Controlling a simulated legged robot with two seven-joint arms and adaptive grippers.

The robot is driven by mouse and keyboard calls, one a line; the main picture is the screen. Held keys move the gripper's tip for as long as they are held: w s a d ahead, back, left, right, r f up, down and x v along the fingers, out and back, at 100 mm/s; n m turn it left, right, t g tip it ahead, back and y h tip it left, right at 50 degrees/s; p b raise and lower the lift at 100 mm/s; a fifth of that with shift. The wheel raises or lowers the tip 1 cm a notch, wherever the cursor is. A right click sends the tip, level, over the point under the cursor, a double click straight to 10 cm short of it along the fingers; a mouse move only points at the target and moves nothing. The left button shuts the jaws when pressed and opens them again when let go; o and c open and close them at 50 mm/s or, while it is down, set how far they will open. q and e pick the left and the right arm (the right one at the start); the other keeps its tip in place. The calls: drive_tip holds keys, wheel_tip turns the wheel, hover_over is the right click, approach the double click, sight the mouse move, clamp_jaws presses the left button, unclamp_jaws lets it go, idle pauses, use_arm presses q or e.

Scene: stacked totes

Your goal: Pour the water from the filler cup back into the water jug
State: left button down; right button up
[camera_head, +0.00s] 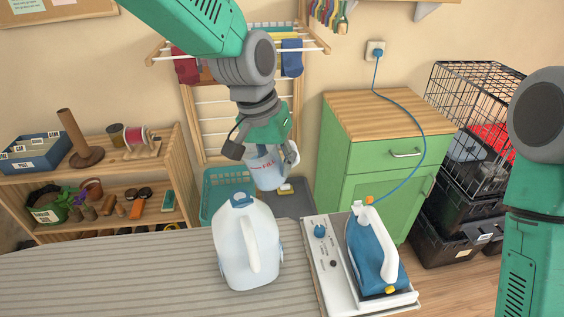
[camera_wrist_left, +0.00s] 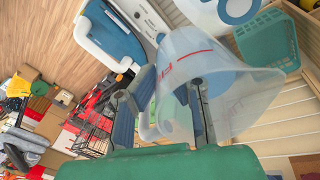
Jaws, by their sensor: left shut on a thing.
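The water jug (camera_head: 231,262) is a whitish plastic jug with a handle and a blue ring at its top. It stands upright on the striped board in the head view; part of it shows at the top of the wrist view (camera_wrist_left: 210,13). My left gripper (camera_head: 268,154) is shut on the filler cup (camera_head: 267,179), a clear cup with red marks, just beyond the jug and apart from it in the picture. In the left wrist view the cup (camera_wrist_left: 228,98) sits at the fingers. I cannot tell the water level inside. My right gripper is out of view; only its arm shows.
A blue-and-white iron (camera_head: 372,252) on its station stands right of the jug, its cord running to the wall outlet (camera_head: 375,50). A green cabinet (camera_head: 376,150) is behind it. A teal basket (camera_head: 215,188) and a drying rack are behind the cup. The board left of the jug is clear.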

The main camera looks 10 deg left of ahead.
use_arm(q)
drive_tip(key=shift+a, duration=0.2)
drive_tip(key=shift+d, duration=0.15)
drive_tip(key=shift+d+h, duration=0.25)
drive_tip(key=shift+h, duration=0.15)
drive_tip(key=shift+a, duration=0.1)
drive_tip(key=shift+a, duration=0.15)
idle(0.4)
drive_tip(key=shift+s+d+f+h+b, duration=0.1)
drive_tip(key=shift+d+h+b, duration=0.15)
drive_tip(key=shift+h+b, duration=0.1)
drive_tip(key=shift+a, duration=0.1)
